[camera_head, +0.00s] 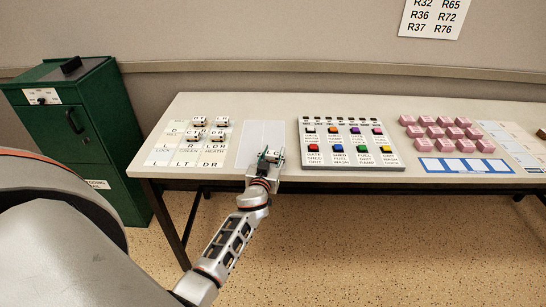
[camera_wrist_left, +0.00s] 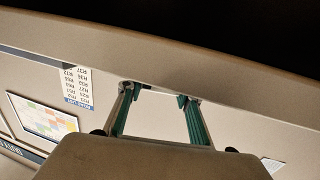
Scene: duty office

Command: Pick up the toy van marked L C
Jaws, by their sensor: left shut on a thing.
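The small white toy van marked L C (camera_head: 273,154) is at the front edge of the table, by the lower end of a blank pale sheet. My left gripper (camera_head: 270,158) is shut on this van, its green fingers on either side. I cannot tell whether the van touches the table. The left wrist view shows the two green fingers of my left gripper (camera_wrist_left: 158,100) with a plain white surface between them. My right gripper is not in view.
Other small white vans (camera_head: 196,122) stand on a lettered sheet (camera_head: 160,156) to the left. A board with coloured buttons (camera_head: 345,128) lies close to the right of my gripper. Pink blocks (camera_head: 437,131) are further right. A green cabinet (camera_head: 75,135) stands left of the table.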

